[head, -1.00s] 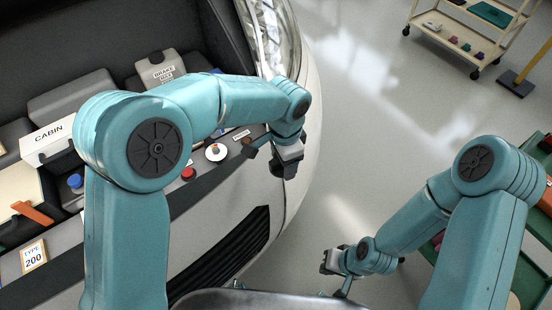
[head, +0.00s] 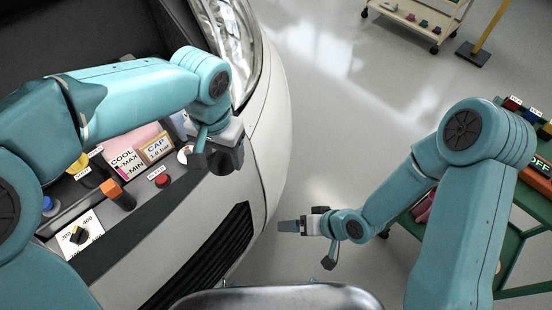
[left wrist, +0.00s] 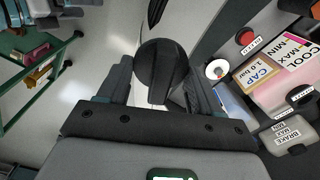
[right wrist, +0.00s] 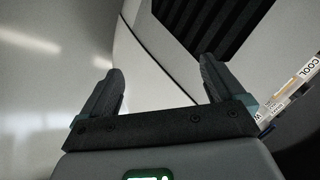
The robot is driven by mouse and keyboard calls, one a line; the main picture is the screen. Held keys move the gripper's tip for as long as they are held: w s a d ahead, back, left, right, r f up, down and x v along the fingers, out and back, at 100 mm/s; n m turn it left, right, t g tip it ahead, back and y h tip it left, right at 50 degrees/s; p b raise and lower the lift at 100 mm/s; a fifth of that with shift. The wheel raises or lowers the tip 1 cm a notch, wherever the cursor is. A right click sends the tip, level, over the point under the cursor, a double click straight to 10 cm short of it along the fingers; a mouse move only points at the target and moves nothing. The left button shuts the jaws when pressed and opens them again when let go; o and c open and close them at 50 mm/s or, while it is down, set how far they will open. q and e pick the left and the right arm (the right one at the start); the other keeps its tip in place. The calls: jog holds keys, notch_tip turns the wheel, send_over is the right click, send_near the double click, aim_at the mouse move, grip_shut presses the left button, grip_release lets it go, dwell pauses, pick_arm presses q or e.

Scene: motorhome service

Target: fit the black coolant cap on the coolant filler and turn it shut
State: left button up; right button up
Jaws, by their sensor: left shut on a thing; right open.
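My left gripper (head: 222,152) is shut on the black coolant cap (left wrist: 162,68), a round dark disc with a bar across it. It holds the cap in the air over the front edge of the vehicle, right of the coolant tank. The pink coolant tank (head: 145,140) carries COOL MAX/MIN and CAP 1.0 bar labels; it also shows at the right of the left wrist view (left wrist: 270,95). I cannot make out the coolant filler for certain. My right gripper (head: 284,226) is open and empty, beside the vehicle's front.
A green cart (head: 508,250) stands right, a cream trolley (head: 415,22) behind. The floor between is clear.

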jog(key=w+a+r+n+t+y, duration=0.1)
jog(key=w+r+n, duration=0.1)
jog(key=r, duration=0.3)
jog(key=w+a+r+n+t+y, duration=0.1)
jog(key=w+a+r+n+y, duration=0.1)
jog(key=r, duration=0.3)
jog(key=n+y, duration=0.2)
jog(key=n, duration=0.6)
send_near(227, 158)
jog(key=s+d, duration=0.1)
jog(key=d, duration=0.2)
pick_arm(q)
jog(key=shift+s, duration=0.1)
pick_arm(e)
jog(key=shift+t, duration=0.3)
jog(key=x, duration=0.8)
jog(key=r+x, duration=0.1)
jog(key=x, duration=0.3)
jog(key=shift+s+a, duration=0.3)
jog(key=shift+a, duration=0.1)
jog(key=c, duration=1.1)
pick_arm(q)
jog(key=o, duration=1.1)
